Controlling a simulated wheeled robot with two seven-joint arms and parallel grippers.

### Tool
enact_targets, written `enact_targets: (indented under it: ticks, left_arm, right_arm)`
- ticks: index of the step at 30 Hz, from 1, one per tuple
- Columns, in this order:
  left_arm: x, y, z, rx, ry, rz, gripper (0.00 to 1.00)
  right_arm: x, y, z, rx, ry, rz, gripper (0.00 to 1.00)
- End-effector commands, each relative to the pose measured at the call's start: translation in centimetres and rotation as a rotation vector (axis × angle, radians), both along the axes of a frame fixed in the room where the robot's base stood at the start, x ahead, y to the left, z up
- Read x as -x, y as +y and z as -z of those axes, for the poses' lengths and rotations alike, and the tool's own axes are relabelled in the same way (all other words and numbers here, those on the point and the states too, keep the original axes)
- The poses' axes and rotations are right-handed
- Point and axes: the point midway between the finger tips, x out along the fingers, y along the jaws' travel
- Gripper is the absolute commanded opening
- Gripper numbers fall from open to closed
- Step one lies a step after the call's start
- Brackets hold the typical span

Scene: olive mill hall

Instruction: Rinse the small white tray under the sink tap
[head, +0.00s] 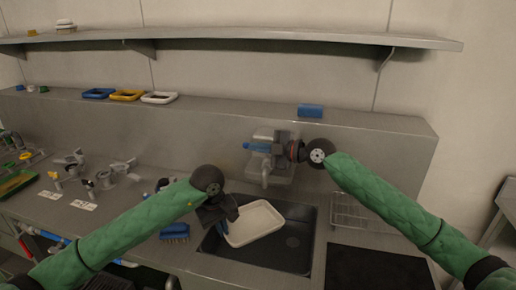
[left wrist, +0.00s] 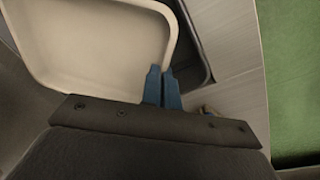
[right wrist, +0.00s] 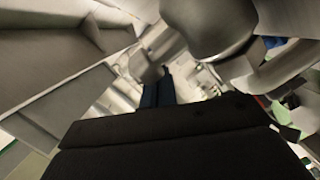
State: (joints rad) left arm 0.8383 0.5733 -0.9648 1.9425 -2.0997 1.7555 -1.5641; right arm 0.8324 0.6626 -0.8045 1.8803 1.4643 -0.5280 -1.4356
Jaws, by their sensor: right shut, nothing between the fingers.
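The small white tray (head: 254,224) is tilted in the dark sink (head: 292,250), below the tap. My left gripper (head: 229,217) is at the tray's left edge. In the left wrist view its blue fingers (left wrist: 162,72) are close together on the rim of the tray (left wrist: 95,45), shut on it. No water stream is clearly visible.
A blue brush (head: 174,232) lies left of the sink. A wire rack (head: 357,211) and a dark mat (head: 375,269) are on the right. Blue, yellow and white trays (head: 159,98) and a blue block (head: 311,110) sit on the ledge. A shelf (head: 240,37) runs above.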

Motion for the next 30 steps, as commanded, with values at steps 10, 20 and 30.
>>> enact_targets:
  ticks: [10,20,30]
  left_arm:
    - [0.0,0.0,0.0,0.001,0.000,0.000,0.00]
    - [0.0,0.0,0.0,0.001,0.000,0.000,0.00]
    - [0.0,0.0,0.0,0.001,0.000,0.000,0.00]
  right_arm:
    - [-0.9,-0.1,0.4,0.000,0.001,0.002,0.00]
    - [0.3,0.3,-0.3,0.001,-0.003,0.000,0.00]
    - [4.0,-1.2,-2.0,0.001,-0.002,0.001,0.00]
